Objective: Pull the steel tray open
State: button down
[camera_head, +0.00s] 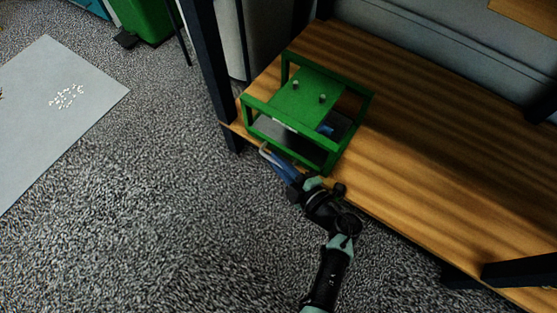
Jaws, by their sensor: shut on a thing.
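The steel tray (267,129) is a flat grey piece low inside a green open frame (257,102), which stands on the wooden shelf near its left front corner. The frame's top plate and bars hide part of the tray. A thin pale handle (264,149) shows at the tray's front, just past the shelf edge. My gripper (272,157) has blue fingers at the front of the green frame, and it is shut on this handle. The exact contact of the fingers is too small to see clearly.
The wooden shelf (420,135) is bare to the right of the frame. A dark post (208,60) rises at the shelf's left corner. Open speckled carpet (150,190) lies in front and to the left. A grey mat (60,120) lies at far left, and a green bin (145,18) stands behind.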

dwell(0.8)
jog(key=s+a+p, duration=0.8)
jog(key=s+a, duration=0.1)
jog(key=s, duration=0.4)
jog(key=shift+s+a, duration=0.35)
jog(key=shift+s, duration=0.05)
jog(key=c, duration=1.2)
grip_release()
jog(key=p+v, duration=0.4)
jog(key=v, duration=0.9)
jog(key=shift+p, duration=0.35)
jog(key=shift+f, duration=0.1)
